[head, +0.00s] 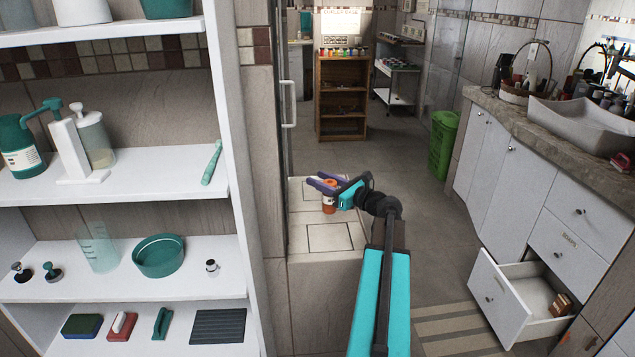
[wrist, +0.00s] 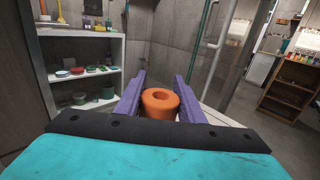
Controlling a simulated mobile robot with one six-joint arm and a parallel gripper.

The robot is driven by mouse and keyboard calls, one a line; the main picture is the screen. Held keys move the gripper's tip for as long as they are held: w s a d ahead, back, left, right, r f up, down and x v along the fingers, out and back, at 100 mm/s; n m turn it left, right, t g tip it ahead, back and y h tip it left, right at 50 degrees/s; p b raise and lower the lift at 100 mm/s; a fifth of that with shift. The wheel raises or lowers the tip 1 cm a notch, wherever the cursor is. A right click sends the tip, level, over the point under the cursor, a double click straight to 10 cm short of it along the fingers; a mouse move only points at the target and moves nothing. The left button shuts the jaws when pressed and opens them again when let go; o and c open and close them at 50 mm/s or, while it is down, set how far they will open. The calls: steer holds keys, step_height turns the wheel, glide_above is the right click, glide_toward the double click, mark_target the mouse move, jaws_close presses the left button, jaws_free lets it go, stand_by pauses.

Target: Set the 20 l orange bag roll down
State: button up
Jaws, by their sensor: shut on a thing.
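The orange bag roll (head: 329,197) is in the middle of the head view, over the pale tiled ledge. In the wrist view the orange bag roll (wrist: 160,101) stands upright between the purple fingers, its round top hole showing. My gripper (head: 324,183) is shut on it; the fingers also show in the wrist view (wrist: 160,92), one on each side of the roll. The tiled ledge (head: 318,237) lies under and around the roll. I cannot tell whether the roll's base touches the ledge.
A white shelf unit (head: 240,130) with bottles and dishes stands at the left. A glass door with a handle (head: 288,104) borders the ledge. An open drawer (head: 515,310) juts out at the lower right. A wooden shelf (head: 341,100) and a green bin (head: 442,145) stand farther back.

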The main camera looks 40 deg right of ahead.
steer(key=shift+w+d+f, duration=0.15)
steer(key=shift+w+d, duration=0.75)
steer(key=shift+w, duration=0.3)
steer(key=shift+w+d+f, duration=0.1)
steer(key=shift+w+d, duration=0.75)
steer(key=shift+w, duration=0.35)
steer(key=shift+w+d+f, duration=0.1)
steer(key=shift+w+f, duration=0.05)
steer(key=shift+f, duration=0.75)
steer(key=shift+w+d+f, duration=0.1)
steer(key=shift+w+f, duration=0.05)
steer(key=shift+f, duration=0.75)
steer(key=shift+f, duration=0.15)
steer(key=o, duration=1.1)
steer(key=shift+s, duration=0.1)
